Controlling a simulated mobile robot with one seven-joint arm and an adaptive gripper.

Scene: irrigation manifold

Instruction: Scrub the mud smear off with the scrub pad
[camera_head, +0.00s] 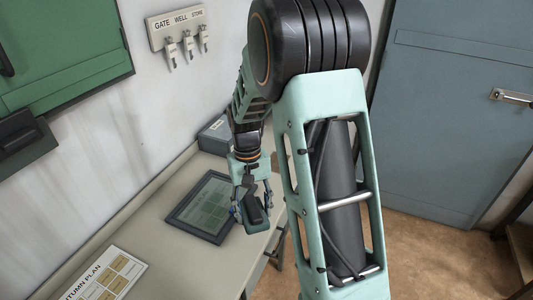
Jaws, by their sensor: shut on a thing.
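My gripper (252,207) is low over the near right part of the bench, at the right edge of a dark-framed panel with a greenish face (209,204). It is shut on a small dark block (256,216), which seems to be the scrub pad; its shape is partly hidden by the fingers. I cannot tell whether the block touches the panel or the bench. I cannot make out a mud smear; my arm hides part of the bench.
The bench (165,262) runs along the wall, with a paper plan (105,278) at the front left and a grey box (215,134) at the back. A key rack (178,27) and green board (65,50) hang on the wall. A blue-grey door (450,110) stands right.

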